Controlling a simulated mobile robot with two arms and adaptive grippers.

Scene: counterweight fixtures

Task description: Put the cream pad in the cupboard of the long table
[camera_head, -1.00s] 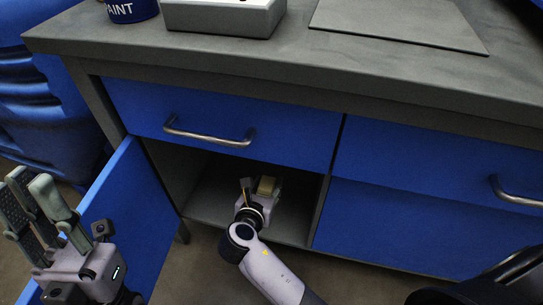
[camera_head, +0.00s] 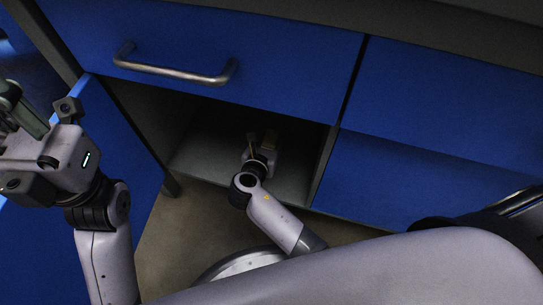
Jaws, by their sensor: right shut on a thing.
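The long table's cupboard (camera_head: 205,155) is an open grey compartment below a blue drawer, at the middle left. Its blue door (camera_head: 125,150) stands swung open at the left. My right gripper (camera_head: 261,141) is inside the cupboard, low near its floor, shut on the cream pad (camera_head: 271,137). The pad is small and mostly hidden by the gripper; I cannot tell if it touches the cupboard floor. My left gripper (camera_head: 22,112) is at the left edge in front of the door, its fingers apart and partly cut off by the picture edge.
The drawer above has a metal handle (camera_head: 175,70) and is closed. Blue closed fronts (camera_head: 430,175) lie to the right of the cupboard. My own arm links cross the bottom and right of the view.

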